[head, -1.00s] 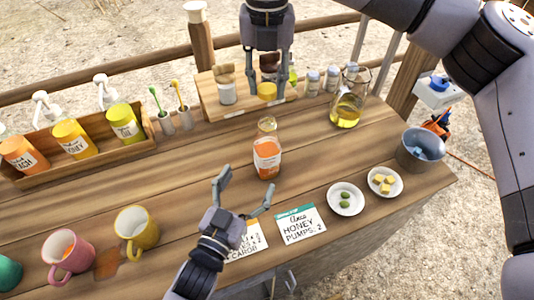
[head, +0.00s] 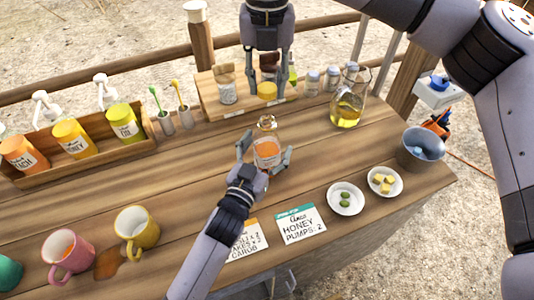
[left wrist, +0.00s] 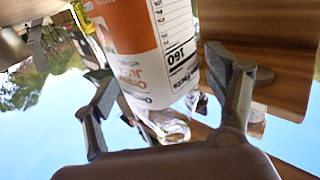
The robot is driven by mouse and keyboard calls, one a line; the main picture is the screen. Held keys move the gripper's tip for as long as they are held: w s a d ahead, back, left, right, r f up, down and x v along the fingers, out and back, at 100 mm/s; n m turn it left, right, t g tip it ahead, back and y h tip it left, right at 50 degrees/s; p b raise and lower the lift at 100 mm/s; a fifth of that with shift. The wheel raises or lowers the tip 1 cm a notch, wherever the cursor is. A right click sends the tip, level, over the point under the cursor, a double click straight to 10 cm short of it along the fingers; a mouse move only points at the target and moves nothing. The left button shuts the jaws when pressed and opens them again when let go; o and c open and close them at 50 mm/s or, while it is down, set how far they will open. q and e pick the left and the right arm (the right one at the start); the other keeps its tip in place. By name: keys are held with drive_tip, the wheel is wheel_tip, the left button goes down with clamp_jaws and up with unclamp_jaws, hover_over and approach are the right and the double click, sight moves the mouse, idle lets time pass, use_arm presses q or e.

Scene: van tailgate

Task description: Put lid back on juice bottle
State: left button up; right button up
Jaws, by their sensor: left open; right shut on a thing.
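The juice bottle (head: 267,150), clear with an orange and white label, stands upright on the table with its neck uncovered. My left gripper (head: 264,152) is open around it, one finger on each side. In the left wrist view the bottle (left wrist: 150,50) appears upside down between the spread fingers (left wrist: 165,100); the left finger is close to the bottle, and contact is unclear. My right gripper (head: 267,88) is behind the bottle, pointing down at the small rack, shut on a yellow round lid-like thing (head: 267,91). Its exact shape is hard to tell.
A wooden rack (head: 222,108) with jars stands behind. A glass pitcher (head: 347,105) and a metal bucket (head: 421,149) are to the right. A pump-bottle tray (head: 85,160) is at left; mugs (head: 137,230), cards (head: 301,224) and two small dishes (head: 345,198) are in front.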

use_arm(q)
drive_tip(key=c, duration=1.8)
use_arm(e)
drive_tip(key=shift+f, duration=2.45)
drive_tip(key=shift+f, duration=0.1)
drive_tip(key=shift+f, duration=0.8)
drive_tip(key=shift+f, duration=0.55)
use_arm(q)
clamp_jaws()
